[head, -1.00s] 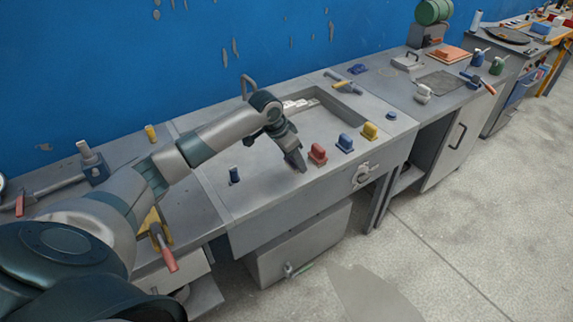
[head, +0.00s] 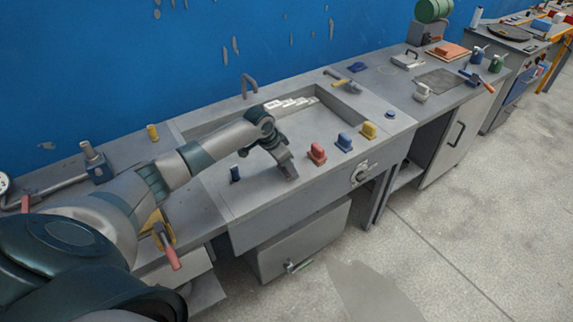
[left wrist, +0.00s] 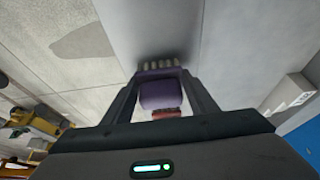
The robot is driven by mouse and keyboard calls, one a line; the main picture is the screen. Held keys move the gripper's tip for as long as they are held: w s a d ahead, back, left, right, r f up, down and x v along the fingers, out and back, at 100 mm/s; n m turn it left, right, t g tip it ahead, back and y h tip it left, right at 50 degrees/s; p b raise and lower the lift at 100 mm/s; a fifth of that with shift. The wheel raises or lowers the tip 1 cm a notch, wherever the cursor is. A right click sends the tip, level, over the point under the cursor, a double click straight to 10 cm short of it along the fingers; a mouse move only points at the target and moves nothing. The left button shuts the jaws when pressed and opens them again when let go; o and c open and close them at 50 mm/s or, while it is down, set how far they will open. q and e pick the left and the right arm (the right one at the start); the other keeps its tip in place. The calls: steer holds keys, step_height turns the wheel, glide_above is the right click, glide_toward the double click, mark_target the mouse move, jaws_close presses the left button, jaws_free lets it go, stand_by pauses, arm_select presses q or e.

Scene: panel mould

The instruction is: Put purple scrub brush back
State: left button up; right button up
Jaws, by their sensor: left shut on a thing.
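My left gripper (head: 289,176) is over the front part of the grey bench (head: 240,206), left of the red brush (head: 317,154). In the left wrist view my left gripper (left wrist: 160,90) is shut on the purple scrub brush (left wrist: 158,93), with its pale bristles pointing away from the palm toward a grey surface. I cannot tell whether the bristles touch it. In the head view the gripper hides the purple brush. The red, blue (head: 344,141) and yellow (head: 369,131) brushes stand in a row along the front of the bench. My right gripper is out of view.
A small dark blue upright object (head: 235,174) stands left of the gripper.

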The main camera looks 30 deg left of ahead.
arm_select(q)
steer(key=shift+f, duration=0.2)
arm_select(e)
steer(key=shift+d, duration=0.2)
arm_select(q)
steer(key=shift+f, duration=0.1)
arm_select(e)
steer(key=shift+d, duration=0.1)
arm_select(q)
steer(key=o, duration=1)
steer(key=shift+r, duration=0.2)
steer(key=b+v, duration=0.3)
steer(key=v, duration=0.9)
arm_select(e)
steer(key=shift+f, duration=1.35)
arm_select(q)
steer(key=shift+f, duration=0.1)
